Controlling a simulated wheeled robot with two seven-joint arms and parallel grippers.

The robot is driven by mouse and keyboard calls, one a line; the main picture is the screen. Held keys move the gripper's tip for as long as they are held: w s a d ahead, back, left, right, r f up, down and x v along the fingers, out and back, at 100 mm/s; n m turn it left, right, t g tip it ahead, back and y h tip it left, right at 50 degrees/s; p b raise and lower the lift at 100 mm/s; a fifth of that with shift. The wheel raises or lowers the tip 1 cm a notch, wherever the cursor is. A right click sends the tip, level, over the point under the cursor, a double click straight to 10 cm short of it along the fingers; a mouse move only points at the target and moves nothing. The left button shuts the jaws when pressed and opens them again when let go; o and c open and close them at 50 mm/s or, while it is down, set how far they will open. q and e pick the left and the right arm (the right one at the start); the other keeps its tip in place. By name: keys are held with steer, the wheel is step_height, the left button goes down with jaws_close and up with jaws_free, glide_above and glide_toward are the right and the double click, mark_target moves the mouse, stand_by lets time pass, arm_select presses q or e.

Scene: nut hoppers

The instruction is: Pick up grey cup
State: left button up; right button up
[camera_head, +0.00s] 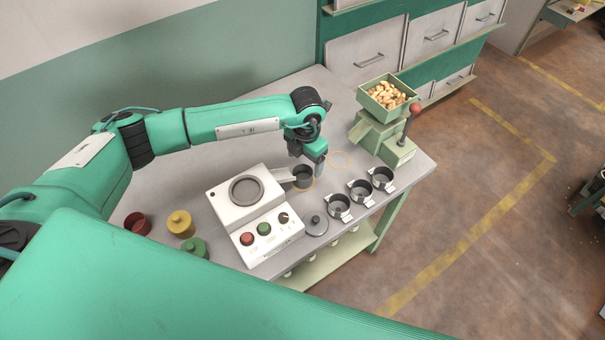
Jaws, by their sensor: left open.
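A dark grey cup (302,182) stands on the grey table, at a yellow ring marked on the tabletop. My left gripper (311,166) points down right at this cup, with its fingers open. One finger overlaps the cup's right side in the picture. I cannot tell whether the fingers touch it. The gripper partly hides the cup's upper part. My right gripper is not in view.
A white machine (232,208) with buttons stands left of the cup. A green nut hopper (379,113) stands behind. Red, yellow (180,223) and green containers are at left.

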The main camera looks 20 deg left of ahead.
mark_target(303, 174)
arm_select(q)
steer(key=shift+a+f, duration=0.1)
steer(key=shift+f, duration=0.55)
steer(key=shift+s+f+p, duration=0.1)
steer(key=shift+f+p, duration=0.2)
steer(key=shift+p, duration=0.15)
steer(key=f, duration=0.1)
steer(key=f+p, duration=0.1)
steer(key=f, duration=0.1)
steer(key=shift+s+f+p, duration=0.2)
steer(key=shift+s+p, duration=0.05)
steer(key=shift+p, duration=0.05)
steer(key=shift+a+f, duration=0.1)
steer(key=shift+f, duration=0.4)
steer(key=c, duration=1.1)
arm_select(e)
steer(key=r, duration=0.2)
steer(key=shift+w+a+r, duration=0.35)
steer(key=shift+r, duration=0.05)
arm_select(q)
steer(key=shift+o, duration=0.2)
